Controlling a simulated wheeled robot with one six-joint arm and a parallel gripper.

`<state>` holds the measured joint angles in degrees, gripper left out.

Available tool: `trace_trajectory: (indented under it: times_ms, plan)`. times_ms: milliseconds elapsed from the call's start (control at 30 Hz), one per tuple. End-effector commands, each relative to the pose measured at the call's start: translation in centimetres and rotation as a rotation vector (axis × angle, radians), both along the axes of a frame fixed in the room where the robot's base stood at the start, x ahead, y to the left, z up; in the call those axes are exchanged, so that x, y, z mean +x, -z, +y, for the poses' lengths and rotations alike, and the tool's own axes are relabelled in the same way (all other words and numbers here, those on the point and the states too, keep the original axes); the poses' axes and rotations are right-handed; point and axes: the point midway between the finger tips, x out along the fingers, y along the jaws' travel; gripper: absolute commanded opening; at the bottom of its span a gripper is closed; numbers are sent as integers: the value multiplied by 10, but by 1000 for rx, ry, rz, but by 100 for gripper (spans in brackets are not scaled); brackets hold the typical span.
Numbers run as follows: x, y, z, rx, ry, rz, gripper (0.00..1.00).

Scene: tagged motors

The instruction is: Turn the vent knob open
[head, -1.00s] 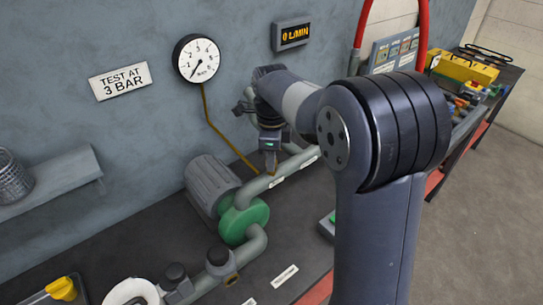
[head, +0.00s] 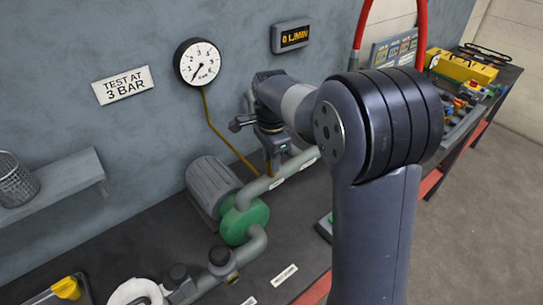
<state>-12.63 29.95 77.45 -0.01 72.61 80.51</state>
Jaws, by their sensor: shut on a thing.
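My gripper (head: 271,168) points down behind the grey pipe (head: 285,177), near the wall and right of the grey motor. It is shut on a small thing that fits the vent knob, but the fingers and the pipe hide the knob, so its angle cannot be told. The grey motor (head: 212,184) and green pump housing (head: 246,222) stand left of the gripper. The round gauge (head: 201,63) on the wall has its needle at the low end. The display (head: 291,37) reads 0 L/MIN.
A sign (head: 123,85) reads TEST AT 3 BAR. A wall shelf (head: 62,184) holds a wire basket (head: 14,183). A yellow-handled thing (head: 66,288) lies front left. My arm hides much of the bench's right side.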

Motion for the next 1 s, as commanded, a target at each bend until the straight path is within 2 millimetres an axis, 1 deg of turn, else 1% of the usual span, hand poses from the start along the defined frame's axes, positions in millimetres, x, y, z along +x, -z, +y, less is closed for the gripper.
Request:
trace_trajectory:
  times_ms: [600, 800, 1000]
  plan:
    - [0, 0, 0, 1, -582, 1, 4]
    - [0, 0, 0, 1, -751, 0, 4]
    - [0, 0, 0, 1, -881, 0, 4]
